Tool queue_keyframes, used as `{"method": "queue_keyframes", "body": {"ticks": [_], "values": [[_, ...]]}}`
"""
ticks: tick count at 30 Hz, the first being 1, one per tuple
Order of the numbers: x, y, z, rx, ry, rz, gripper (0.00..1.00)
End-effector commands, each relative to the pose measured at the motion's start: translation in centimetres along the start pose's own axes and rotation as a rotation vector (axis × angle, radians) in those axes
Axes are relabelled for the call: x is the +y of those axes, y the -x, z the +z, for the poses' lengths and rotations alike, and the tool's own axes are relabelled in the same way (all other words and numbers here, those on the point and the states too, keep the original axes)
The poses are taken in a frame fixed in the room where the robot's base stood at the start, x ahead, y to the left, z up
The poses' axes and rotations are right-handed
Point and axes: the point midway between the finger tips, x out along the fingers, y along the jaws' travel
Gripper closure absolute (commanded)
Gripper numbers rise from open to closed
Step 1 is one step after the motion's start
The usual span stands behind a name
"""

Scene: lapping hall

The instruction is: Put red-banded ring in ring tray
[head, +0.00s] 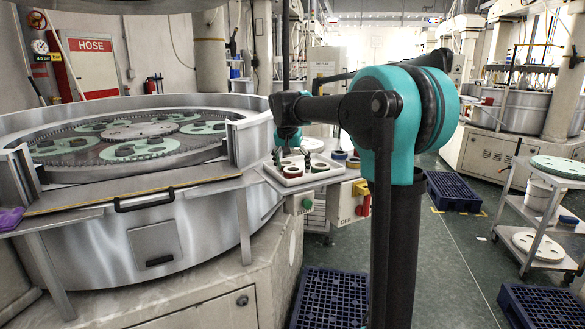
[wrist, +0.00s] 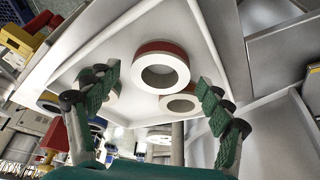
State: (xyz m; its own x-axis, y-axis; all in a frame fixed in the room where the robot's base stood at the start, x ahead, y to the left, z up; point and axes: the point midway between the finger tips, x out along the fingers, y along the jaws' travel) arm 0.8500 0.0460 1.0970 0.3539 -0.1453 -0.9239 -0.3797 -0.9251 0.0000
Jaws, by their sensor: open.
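A white ring with a red band (wrist: 160,68) lies on the white floor of the ring tray (wrist: 110,42) in the wrist view. A second ring with a brownish-red band (wrist: 181,104) lies just beside it. My gripper (wrist: 158,80) is open, with its green-padded fingers to either side of these rings, and nothing is held. In the head view my gripper (head: 290,160) is over the tray (head: 318,179), where pale rings show.
The lapping machine (head: 150,235) with its round plate fills the left. Blue and yellow rings (head: 353,163) sit beside the tray. A control box with a red switch (head: 352,203) is below. A blue pallet (head: 325,300) lies on the floor; a shelf cart (head: 545,235) stands right.

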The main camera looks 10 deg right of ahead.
Motion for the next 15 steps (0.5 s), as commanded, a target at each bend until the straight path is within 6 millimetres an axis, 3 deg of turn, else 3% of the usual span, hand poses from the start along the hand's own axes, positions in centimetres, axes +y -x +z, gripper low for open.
{"method": "queue_keyframes", "body": {"ticks": [5, 15], "values": [[0.0, 2.3, 0.0, 0.0, 0.001, 0.0, 0.2], [0.0, 9.1, 0.0, 0.0, 0.001, 0.0, 0.2]]}}
